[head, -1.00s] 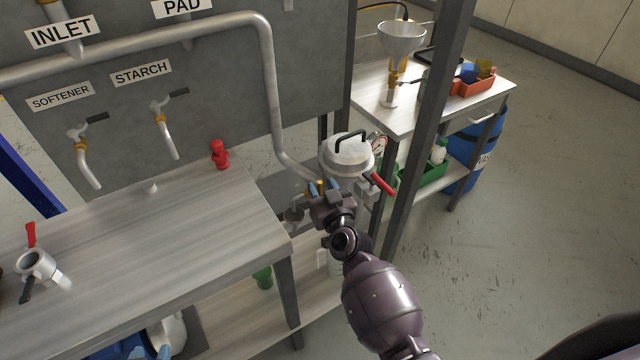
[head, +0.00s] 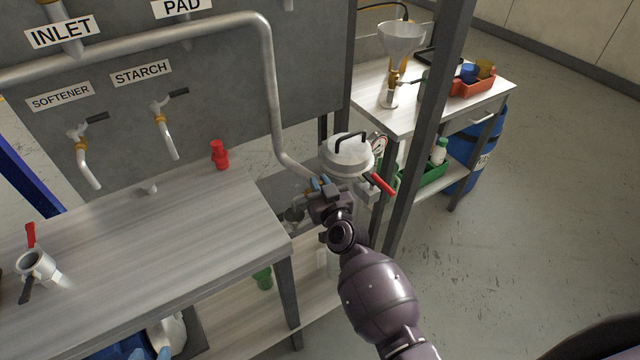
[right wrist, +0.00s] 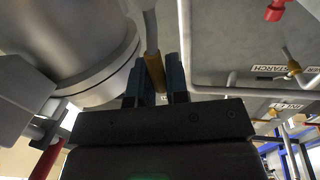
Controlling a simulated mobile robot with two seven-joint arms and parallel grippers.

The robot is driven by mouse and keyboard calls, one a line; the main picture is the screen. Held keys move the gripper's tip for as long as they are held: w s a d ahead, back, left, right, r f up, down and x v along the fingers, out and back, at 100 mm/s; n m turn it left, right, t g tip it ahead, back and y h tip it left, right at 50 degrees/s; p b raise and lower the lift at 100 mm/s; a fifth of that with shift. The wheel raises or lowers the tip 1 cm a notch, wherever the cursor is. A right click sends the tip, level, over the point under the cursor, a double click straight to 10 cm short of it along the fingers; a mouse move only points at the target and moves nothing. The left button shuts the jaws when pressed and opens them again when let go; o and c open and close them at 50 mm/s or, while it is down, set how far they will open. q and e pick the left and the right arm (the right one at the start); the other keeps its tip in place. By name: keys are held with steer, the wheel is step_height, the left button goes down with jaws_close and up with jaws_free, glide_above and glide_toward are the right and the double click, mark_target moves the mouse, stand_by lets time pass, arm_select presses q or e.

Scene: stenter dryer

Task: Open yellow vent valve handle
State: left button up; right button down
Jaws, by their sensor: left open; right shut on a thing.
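The yellow vent valve handle (right wrist: 155,72) shows in the right wrist view between my right gripper's (right wrist: 158,85) two blue fingers, which are shut on it. A grey stem or pipe runs up from it. In the head view my right gripper (head: 324,186) is at the lower left of the round lidded metal vessel (head: 346,156), by the end of the bent pipe. There the gripper hides the yellow handle.
A red-handled part (head: 382,183) sticks out at the vessel's right, near a gauge (head: 378,143). A steel bench (head: 150,235) with a red fitting (head: 219,155) stands at left. A dark post (head: 425,120) rises right of the vessel. Floor at right is clear.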

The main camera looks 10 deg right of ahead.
steer(key=shift+a, duration=0.1)
steer(key=s+a+f+n+t+y+b, duration=0.1)
steer(key=a+f+n, duration=0.5)
steer(key=n, duration=1.3)
steer(key=s+y+b, duration=0.1)
steer(key=y+b, duration=0.1)
steer(key=b, duration=0.1)
steer(key=shift+s+y, duration=0.15)
steer(key=shift+y, duration=0.25)
steer(key=shift+f, duration=0.1)
